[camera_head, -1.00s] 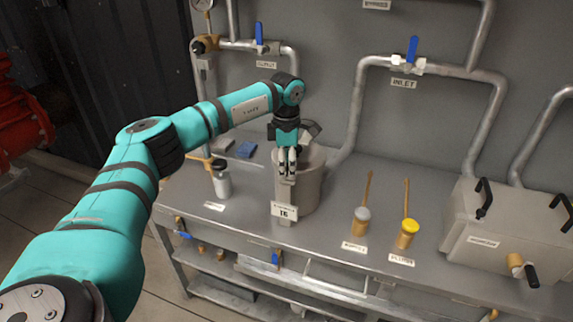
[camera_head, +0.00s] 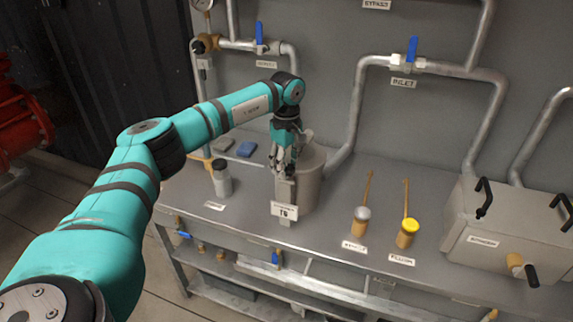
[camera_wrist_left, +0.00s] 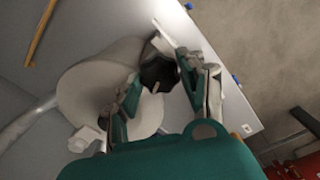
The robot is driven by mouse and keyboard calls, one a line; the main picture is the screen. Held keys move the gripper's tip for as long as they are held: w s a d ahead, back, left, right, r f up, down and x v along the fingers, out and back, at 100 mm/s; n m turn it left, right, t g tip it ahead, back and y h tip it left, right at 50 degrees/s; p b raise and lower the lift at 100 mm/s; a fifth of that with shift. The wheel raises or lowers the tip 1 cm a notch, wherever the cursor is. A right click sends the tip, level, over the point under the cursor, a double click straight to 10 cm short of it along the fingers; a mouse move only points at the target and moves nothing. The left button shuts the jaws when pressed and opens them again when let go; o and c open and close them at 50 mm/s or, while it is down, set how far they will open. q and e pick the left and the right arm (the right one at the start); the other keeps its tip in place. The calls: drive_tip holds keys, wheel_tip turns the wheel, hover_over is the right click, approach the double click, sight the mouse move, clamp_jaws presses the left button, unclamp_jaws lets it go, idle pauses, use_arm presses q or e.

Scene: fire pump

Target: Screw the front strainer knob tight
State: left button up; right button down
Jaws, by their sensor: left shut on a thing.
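The grey cylindrical strainer (camera_head: 309,183) stands on the steel bench, with a front bracket and a label plate (camera_head: 285,210) on it. My left gripper (camera_head: 283,168) points down at the top front of the strainer. In the left wrist view, the dark strainer knob (camera_wrist_left: 158,73) sits between the two fingers of the left gripper (camera_wrist_left: 160,84), which is shut on it. The pale strainer body (camera_wrist_left: 85,90) lies beside it. In the head view the knob is hidden by the fingers. My right gripper is not in view.
A small white bottle (camera_head: 221,182) stands left of the strainer. A grey box (camera_head: 500,225) with black handles is at far right. Pipes with blue valve levers (camera_head: 412,48) run behind.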

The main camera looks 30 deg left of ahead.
sight(287, 167)
use_arm(q)
drive_tip(key=shift+w+r+m, duration=0.1)
drive_tip(key=shift+m, duration=0.5)
drive_tip(key=o, duration=1.2)
drive_tip(key=shift+c, duration=0.2)
wheel_tip(287, 167, up, 12)
